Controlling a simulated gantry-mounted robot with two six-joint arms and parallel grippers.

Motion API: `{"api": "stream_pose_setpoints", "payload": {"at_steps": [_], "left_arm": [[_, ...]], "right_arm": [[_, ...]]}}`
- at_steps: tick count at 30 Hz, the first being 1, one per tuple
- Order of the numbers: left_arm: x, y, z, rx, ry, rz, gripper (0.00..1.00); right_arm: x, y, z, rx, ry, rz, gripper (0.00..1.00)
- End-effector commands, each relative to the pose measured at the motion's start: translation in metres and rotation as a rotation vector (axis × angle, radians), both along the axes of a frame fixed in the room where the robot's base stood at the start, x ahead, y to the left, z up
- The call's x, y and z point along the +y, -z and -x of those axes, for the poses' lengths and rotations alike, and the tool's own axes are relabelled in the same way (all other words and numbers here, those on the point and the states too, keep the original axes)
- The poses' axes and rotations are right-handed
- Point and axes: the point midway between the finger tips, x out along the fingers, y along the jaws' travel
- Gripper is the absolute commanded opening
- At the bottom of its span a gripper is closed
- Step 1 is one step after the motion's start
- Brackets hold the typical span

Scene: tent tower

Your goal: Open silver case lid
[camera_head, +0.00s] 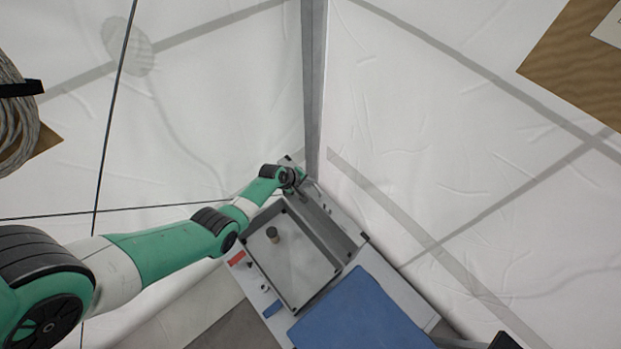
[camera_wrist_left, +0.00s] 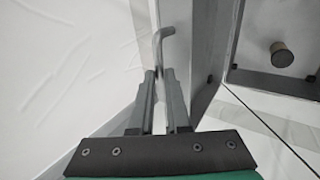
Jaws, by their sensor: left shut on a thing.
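The silver case (camera_head: 268,292) stands in the tent corner at the lower middle of the head view. Its box is uncovered, with a brown-topped round knob (camera_head: 272,233) on the pale surface inside; the knob also shows in the wrist view (camera_wrist_left: 281,54). A grey panel that looks like the lid (camera_head: 333,215) stands raised along the far side. My left gripper (camera_wrist_left: 160,78) is shut on a bent metal handle (camera_wrist_left: 160,42) beside this panel. In the head view my left gripper (camera_head: 297,187) is small and partly hidden by its wrist. My right gripper is not seen.
A blue flat cover (camera_head: 358,312) lies beside the box at the lower right. A grey tent pole (camera_head: 314,85) rises close behind my left gripper, and white tent walls (camera_head: 440,130) close in on both sides. A cable coil (camera_head: 12,115) hangs at far left.

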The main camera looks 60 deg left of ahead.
Motion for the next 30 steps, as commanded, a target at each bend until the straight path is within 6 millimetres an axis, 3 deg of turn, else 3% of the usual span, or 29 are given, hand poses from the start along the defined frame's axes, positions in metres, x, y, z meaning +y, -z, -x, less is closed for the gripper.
{"api": "stream_pose_setpoints", "payload": {"at_steps": [13,14,18,30], "left_arm": [[0.0013,-0.0045,-0.0031,-0.002,-0.001,-0.002,0.0],[0.0013,-0.0045,-0.0031,-0.002,-0.001,-0.002,0.18],[0.0008,-0.0033,-0.0021,0.001,-0.001,-0.001,0.43],[0.0001,-0.0096,0.0027,0.004,-0.001,-0.001,0.45]], "right_arm": [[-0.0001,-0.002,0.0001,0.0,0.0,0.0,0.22],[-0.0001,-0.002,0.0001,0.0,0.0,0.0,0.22],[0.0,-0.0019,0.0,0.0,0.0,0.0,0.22],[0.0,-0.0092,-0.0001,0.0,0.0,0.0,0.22]]}}
